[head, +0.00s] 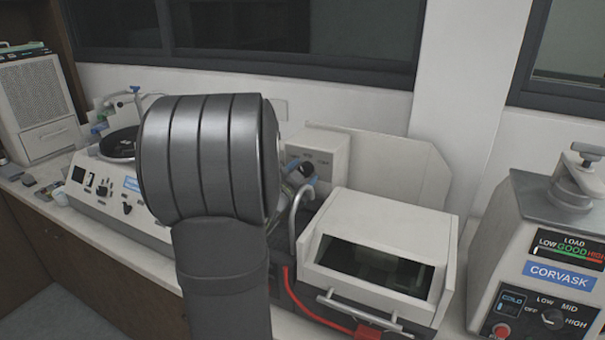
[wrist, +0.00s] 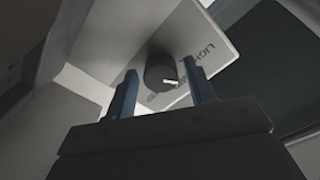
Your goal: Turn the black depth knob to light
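The black depth knob (wrist: 158,74) is on a pale control panel (wrist: 200,25) in the wrist view. Its white pointer mark faces right, towards a label partly hidden by a finger. The word LIGHT (wrist: 206,53) is printed up and to the right of the knob. My gripper (wrist: 161,69) is open, with one blue finger on each side of the knob and a visible gap to both. In the head view the knob (head: 307,169) shows small on the white box (head: 332,148), with my blue fingertips beside it. Whether the fingertips reach the knob's depth is unclear.
A white machine with a dark window (head: 375,225) stands in front of the box. A curved metal pipe (head: 294,215) and red cable (head: 300,300) are near my arm. The CORVASK press (head: 550,240) is at right, a polishing machine (head: 105,190) at left.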

